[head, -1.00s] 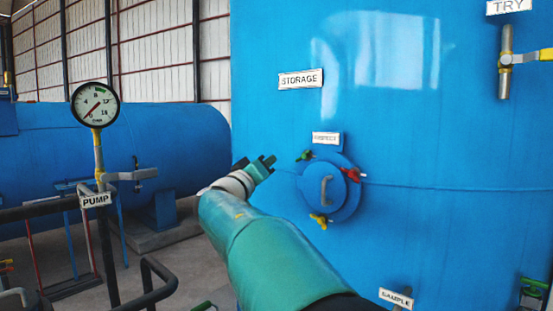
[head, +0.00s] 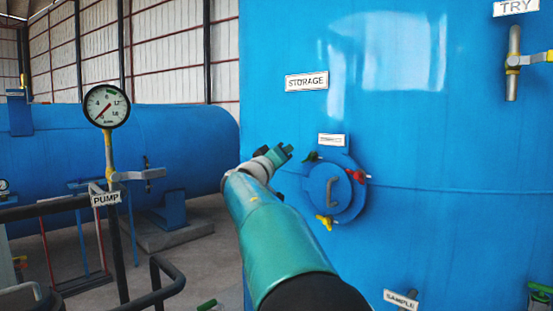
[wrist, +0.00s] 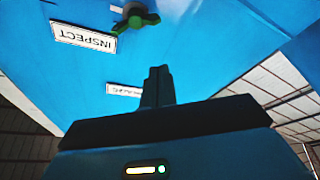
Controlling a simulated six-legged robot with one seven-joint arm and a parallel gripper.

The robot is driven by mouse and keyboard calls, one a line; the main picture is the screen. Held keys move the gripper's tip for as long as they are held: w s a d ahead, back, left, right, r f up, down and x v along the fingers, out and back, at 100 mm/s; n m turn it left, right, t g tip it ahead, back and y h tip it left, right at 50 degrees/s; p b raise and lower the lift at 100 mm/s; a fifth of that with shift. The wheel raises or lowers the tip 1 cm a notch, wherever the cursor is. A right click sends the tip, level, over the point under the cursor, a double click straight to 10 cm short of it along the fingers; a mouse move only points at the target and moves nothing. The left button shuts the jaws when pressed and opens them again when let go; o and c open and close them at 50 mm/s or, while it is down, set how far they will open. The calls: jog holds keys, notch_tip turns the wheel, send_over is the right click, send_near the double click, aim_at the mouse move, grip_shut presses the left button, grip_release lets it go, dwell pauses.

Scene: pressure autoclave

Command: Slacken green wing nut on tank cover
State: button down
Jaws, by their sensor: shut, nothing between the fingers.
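The green wing nut (head: 312,156) sits at the upper left rim of the round blue cover (head: 337,188) on the storage tank's wall. In the wrist view the green wing nut (wrist: 135,18) shows near the top edge, beside the INSPECT label. My gripper (head: 285,150) is just left of the green wing nut and slightly above it, apart from it. Its fingers (wrist: 158,75) are shut with nothing between them. A red wing nut (head: 357,176) is on the cover's right side and a yellow wing nut (head: 325,221) at its bottom.
The STORAGE label (head: 306,81) is above the cover. A gauge (head: 106,106) and a PUMP handle (head: 135,175) stand at the left, near a dark railing (head: 165,285). A SAMPLE label (head: 400,300) is below right. The tank wall around the cover is mostly clear.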

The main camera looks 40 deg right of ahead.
aim_at(310, 157)
jog(key=d, duration=0.1)
jog(key=d+f, duration=0.1)
jog(key=d, duration=0.2)
jog(key=shift+s+f, duration=0.2)
jog(key=shift+f, duration=0.05)
jog(key=shift+s+a+f, duration=0.1)
jog(key=shift+s+f, duration=0.25)
jog(key=shift+f, duration=0.05)
jog(key=shift+w, duration=0.1)
jog(key=shift+f+n+t+y, duration=0.2)
jog(key=shift+n+t+y, duration=0.3)
jog(key=shift+n, duration=1)
